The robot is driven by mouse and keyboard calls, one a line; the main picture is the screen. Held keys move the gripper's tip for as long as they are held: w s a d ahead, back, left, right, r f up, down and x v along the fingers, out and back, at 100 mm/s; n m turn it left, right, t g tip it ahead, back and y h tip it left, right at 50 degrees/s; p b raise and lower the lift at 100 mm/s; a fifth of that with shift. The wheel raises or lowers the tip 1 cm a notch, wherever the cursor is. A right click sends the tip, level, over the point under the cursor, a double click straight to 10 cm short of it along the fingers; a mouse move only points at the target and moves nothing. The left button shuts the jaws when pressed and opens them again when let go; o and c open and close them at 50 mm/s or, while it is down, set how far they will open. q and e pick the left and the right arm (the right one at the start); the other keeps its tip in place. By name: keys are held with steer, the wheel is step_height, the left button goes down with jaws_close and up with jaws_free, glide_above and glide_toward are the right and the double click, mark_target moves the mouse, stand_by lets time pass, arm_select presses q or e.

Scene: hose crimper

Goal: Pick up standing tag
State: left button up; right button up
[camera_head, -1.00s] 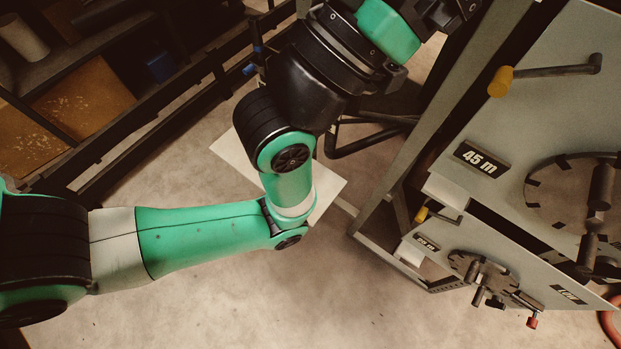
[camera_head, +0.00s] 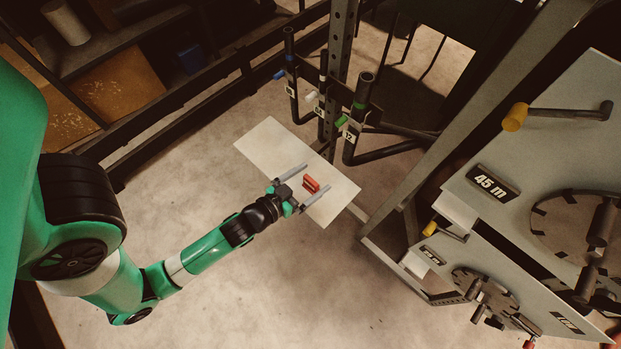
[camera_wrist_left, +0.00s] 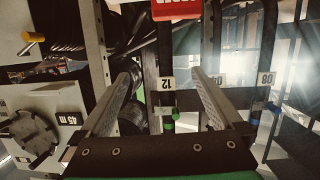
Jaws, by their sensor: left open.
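A small red tag (camera_head: 311,185) stands on a pale flat plate (camera_head: 262,142) in the head view. In the left wrist view, the red tag (camera_wrist_left: 176,11) shows at the top edge, partly cut off, with white lettering. My left gripper (camera_head: 321,179) is open, with one finger on each side of the tag in the head view. My right gripper is not in view.
A dark rack post with upright hose hooks (camera_head: 358,110) and small number labels stands behind the plate. The grey machine with a "45 m" panel (camera_head: 493,183) and crank handles (camera_head: 516,116) fills the right. Dark shelving (camera_head: 150,35) is at upper left. The floor in front is bare.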

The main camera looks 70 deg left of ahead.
mark_target(310, 182)
arm_select(q)
steer(key=s+f+g, duration=0.2)
steer(key=s+f, duration=0.2)
steer(key=s, duration=0.2)
steer(key=x, duration=0.6)
steer(key=shift+w+d, duration=0.2)
steer(key=shift+w, duration=0.4)
steer(key=shift+w+a+f, duration=0.1)
steer(key=shift+w+f, duration=0.05)
steer(key=shift+f, duration=0.15)
steer(key=b+x, duration=0.1)
steer(key=x, duration=0.3)
steer(key=shift+a+f+b, duration=0.1)
steer(key=shift+f+b, duration=0.1)
steer(key=shift+b, duration=0.2)
steer(key=shift+w+a, duration=0.1)
steer(key=shift+w, duration=0.1)
steer(key=c, duration=1.3)
steer(key=shift+c, duration=0.2)
steer(key=shift+r, duration=0.1)
